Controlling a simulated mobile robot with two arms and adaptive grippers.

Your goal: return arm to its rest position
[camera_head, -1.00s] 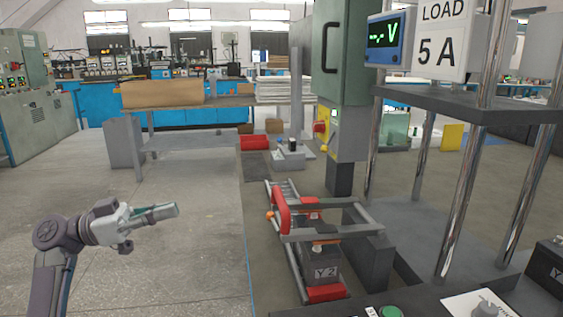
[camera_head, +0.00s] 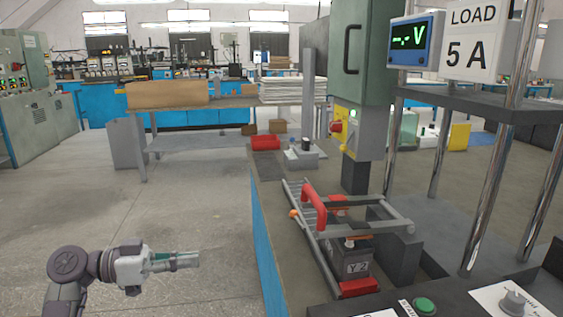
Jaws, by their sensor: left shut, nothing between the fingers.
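My left gripper (camera_head: 185,260) shows at the lower left of the head view, at the end of my left arm (camera_head: 75,265). It is shut, with nothing between its fingers, and points right above the bare floor. It is apart from the bench (camera_head: 267,262), which stands to its right. My right gripper is not in view.
A battery marked Y2 (camera_head: 356,267) sits in a rail frame with a red handle (camera_head: 314,203). A load stand with a 5 A sign (camera_head: 468,45) and a voltage display (camera_head: 414,41) is at right. A green cabinet (camera_head: 364,60) stands behind. The floor (camera_head: 195,215) at left is clear.

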